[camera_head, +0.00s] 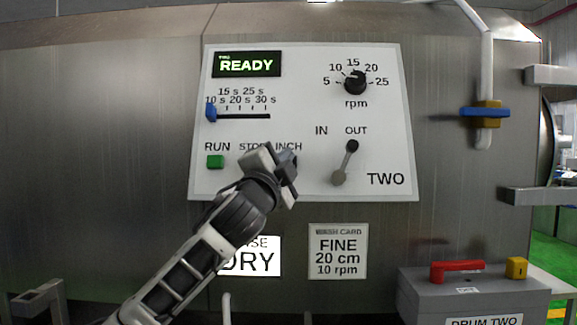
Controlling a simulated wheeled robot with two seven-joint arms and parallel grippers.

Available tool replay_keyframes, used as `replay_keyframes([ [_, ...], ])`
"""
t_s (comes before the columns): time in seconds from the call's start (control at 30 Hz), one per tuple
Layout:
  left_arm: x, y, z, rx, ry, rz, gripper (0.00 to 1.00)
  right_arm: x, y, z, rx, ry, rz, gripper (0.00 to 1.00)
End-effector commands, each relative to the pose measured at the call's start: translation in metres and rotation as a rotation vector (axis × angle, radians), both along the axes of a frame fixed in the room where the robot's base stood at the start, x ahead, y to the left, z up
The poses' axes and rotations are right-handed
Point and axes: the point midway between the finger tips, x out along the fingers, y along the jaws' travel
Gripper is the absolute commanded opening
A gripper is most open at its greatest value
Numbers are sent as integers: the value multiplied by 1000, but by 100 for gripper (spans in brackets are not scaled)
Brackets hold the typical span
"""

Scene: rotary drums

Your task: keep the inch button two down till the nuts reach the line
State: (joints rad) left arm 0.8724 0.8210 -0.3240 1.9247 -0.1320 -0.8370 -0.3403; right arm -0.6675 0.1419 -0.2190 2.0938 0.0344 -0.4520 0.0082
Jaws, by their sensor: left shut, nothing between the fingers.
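The white panel marked TWO (396,130) is on a steel drum housing. My left gripper (281,168) is shut and empty, in front of the panel just below the INCH label (289,147). It covers the place under INCH and STOP, so the inch button is hidden and I cannot tell whether the gripper touches or presses it. My right gripper is out of view. No nuts and no line show in this view.
A green RUN button (215,162), a blue slider (211,113), a black rpm knob (355,83) and an IN/OUT lever (345,162) are on the panel. A card (338,251) reads FINE, 20 cm, 10 rpm. A grey box (470,294) with a red handle (457,270) stands lower right.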

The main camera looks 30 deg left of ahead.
Motion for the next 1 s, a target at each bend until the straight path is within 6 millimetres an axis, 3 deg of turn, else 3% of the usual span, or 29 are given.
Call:
replay_keyframes([
  [0.23, 11, 7, -4, -1, -1, 0, 0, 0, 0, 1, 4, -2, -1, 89],
  [1.0, 12, 7, -5, 0, -1, 0, 0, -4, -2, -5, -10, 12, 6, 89],
])
